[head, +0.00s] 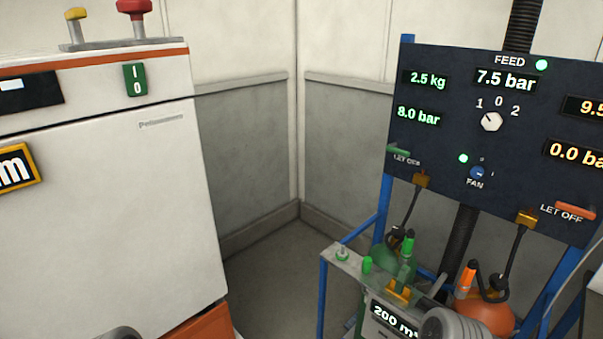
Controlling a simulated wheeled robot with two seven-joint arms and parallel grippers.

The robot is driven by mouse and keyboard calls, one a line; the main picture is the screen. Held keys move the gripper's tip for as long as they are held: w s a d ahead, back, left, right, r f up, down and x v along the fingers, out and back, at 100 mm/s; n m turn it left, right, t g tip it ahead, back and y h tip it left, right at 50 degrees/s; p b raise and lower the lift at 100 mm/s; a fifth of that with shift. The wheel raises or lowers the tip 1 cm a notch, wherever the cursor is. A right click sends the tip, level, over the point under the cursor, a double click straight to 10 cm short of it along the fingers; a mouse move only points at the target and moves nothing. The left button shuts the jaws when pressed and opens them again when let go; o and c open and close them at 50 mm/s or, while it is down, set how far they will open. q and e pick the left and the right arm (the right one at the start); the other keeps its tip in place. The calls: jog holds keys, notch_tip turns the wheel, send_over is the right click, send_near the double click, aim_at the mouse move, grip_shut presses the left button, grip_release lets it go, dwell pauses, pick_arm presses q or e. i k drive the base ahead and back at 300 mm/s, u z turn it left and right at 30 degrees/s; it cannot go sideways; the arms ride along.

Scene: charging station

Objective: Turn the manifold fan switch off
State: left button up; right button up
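The fan switch (477,172) is a small blue rotary knob above the word FAN on the dark panel (440,140), at the right of the head view. Small marks stand above it and to its right. Its pointer is too small to read surely. A green lamp (463,158) just up and left of it is lit. Neither of my grippers shows in the head view, and nothing covers the switch.
A white feed selector (491,121) marked 1, 0, 2 sits above the fan switch. LET OFF levers, green (398,151) and orange (575,212), flank it. A white cabinet (110,200) fills the left; floor between is clear.

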aim_at(477, 171)
jog(key=z, duration=1.3)
